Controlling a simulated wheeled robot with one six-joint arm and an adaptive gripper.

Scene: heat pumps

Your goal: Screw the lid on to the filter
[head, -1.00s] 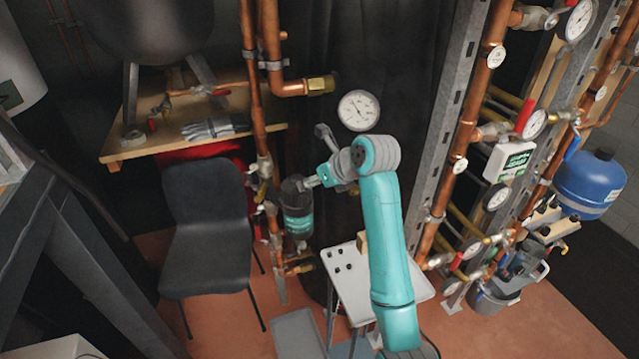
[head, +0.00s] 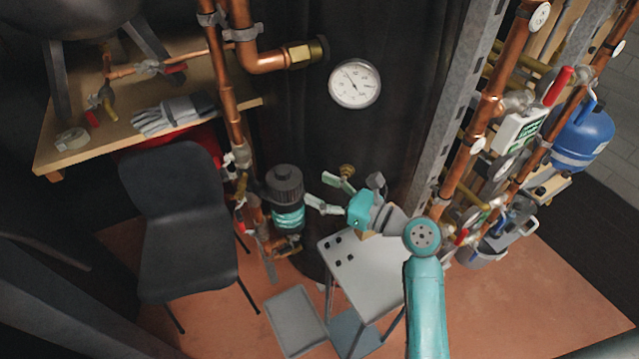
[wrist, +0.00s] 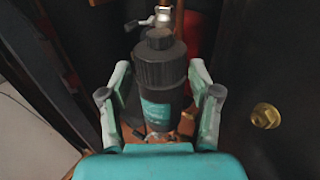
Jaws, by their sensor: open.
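The filter (head: 288,214) is an upright dark canister with a teal label, mounted on the pipework right of the chair. Its black ridged lid (head: 285,184) sits on top; I cannot tell how tightly it is seated. My gripper (head: 317,187) is open and empty, just right of the filter, fingers pointing at it. In the wrist view, the lid (wrist: 160,72) and the labelled filter body (wrist: 158,112) appear between the two spread fingers. The fingers appear apart from the lid, and the filter stands beyond them.
A small grey table (head: 375,270) stands below my gripper with small dark items on it. A black chair (head: 185,225) is left of the filter. Copper pipes (head: 228,90) rise behind it. A gauge (head: 354,84) hangs above, and a brass fitting (wrist: 265,115) is at the right.

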